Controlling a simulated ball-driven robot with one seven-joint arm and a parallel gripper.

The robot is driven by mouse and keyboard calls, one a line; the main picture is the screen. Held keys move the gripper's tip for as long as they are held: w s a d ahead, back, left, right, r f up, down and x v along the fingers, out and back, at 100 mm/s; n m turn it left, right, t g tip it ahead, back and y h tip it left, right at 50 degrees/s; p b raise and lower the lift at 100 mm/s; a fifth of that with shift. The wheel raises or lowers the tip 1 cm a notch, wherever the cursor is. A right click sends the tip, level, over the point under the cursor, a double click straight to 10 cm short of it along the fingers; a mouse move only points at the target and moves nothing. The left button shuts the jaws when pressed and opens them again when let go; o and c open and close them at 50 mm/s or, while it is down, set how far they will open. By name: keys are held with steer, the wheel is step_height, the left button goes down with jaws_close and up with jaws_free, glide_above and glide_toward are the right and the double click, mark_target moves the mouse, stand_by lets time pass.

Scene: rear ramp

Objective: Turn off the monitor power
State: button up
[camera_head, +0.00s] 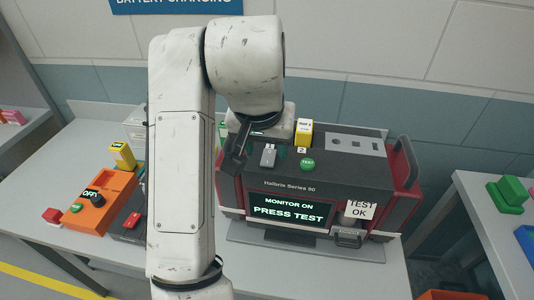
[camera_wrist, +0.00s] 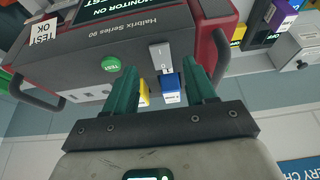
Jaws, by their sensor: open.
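The monitor (camera_head: 290,187) is a dark and red unit marked "Halbrix Series 90" on the table. Its lit screen (camera_head: 290,213) reads "MONITOR ON / PRESS TEST". A pale rocker power switch (camera_head: 268,155) sits on its top, left of a round green TEST button (camera_head: 307,165). In the wrist view the switch (camera_wrist: 161,58) shows "I" and "O" marks and lies between the lines of my fingertips. My gripper (camera_wrist: 160,72) is open and empty, with green fingers pointing at the monitor top. My arm partly hides the gripper (camera_head: 236,150) in the head view; contact cannot be told.
A yellow battery (camera_head: 304,132) and a blue battery (camera_wrist: 172,92) stand behind the switch. A "TEST OK" tag (camera_head: 360,210) hangs at the monitor's front right. An orange unit (camera_head: 100,200) and a red block (camera_head: 52,216) lie left.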

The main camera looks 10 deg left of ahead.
mark_target(267, 160)
steer(key=shift+x, duration=2)
